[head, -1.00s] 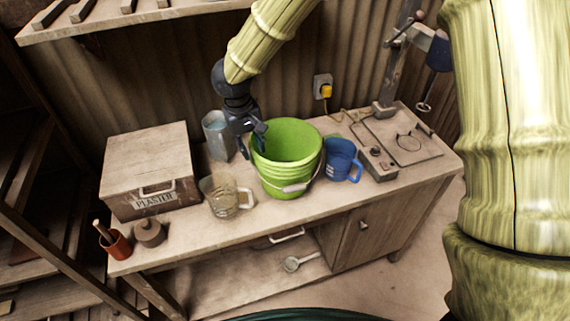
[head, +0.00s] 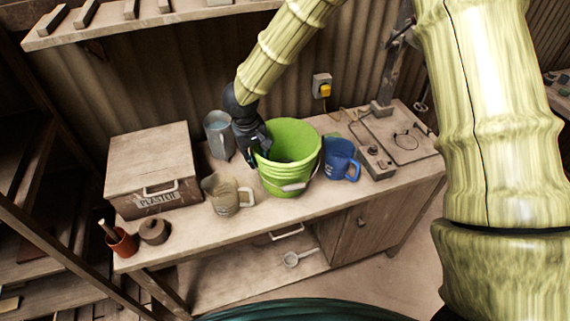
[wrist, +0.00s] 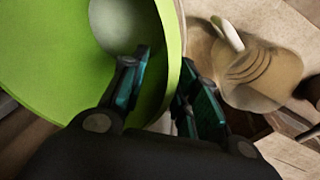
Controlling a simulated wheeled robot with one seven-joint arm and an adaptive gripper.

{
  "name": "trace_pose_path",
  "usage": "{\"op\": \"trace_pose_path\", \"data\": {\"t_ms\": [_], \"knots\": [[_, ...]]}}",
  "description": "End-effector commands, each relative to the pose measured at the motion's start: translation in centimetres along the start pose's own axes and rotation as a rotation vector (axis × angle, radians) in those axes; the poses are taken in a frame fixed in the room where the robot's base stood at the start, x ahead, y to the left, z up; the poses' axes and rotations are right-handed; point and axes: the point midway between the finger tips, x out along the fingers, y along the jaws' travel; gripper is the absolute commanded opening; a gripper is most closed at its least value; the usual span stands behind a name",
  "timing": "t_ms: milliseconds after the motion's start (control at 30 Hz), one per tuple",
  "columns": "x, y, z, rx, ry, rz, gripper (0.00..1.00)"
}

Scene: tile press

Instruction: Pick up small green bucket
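The large light-green bucket (head: 290,165) stands upright on the bench, with a white handle grip at its front. It is the only green bucket I see. My gripper (head: 262,150) is at its left rim, pointing down. In the wrist view my gripper (wrist: 165,85) straddles the bucket wall (wrist: 172,50), one finger inside and one outside. The fingers are partly closed, with a gap still showing between the inner finger and the wall. Any contact of the outer finger is unclear.
A clear jug (head: 226,195) stands close at the bucket's left front, a metal pitcher (head: 217,135) behind my gripper. A blue jug (head: 340,158) is close on the right. A plaster box (head: 150,165) is further left. The bench front (head: 270,216) is free.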

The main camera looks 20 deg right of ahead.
Motion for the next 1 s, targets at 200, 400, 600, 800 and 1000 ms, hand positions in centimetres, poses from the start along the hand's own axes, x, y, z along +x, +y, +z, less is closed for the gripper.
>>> {"op": "trace_pose_path", "data": {"t_ms": [200, 400, 600, 800, 1000], "knots": [[-0.02, 0.0, 0.01, 0.0, 0.0, 0.0, 0.05], [-0.02, 0.0, 0.01, 0.0, 0.0, 0.0, 0.0], [-0.1, 0.01, -0.05, 0.0, 0.001, 0.001, 0.0], [-0.11, 0.01, -0.05, 0.0, 0.001, 0.001, 0.0], [-0.32, 0.05, -0.08, 0.0, 0.001, 0.001, 0.0]]}}
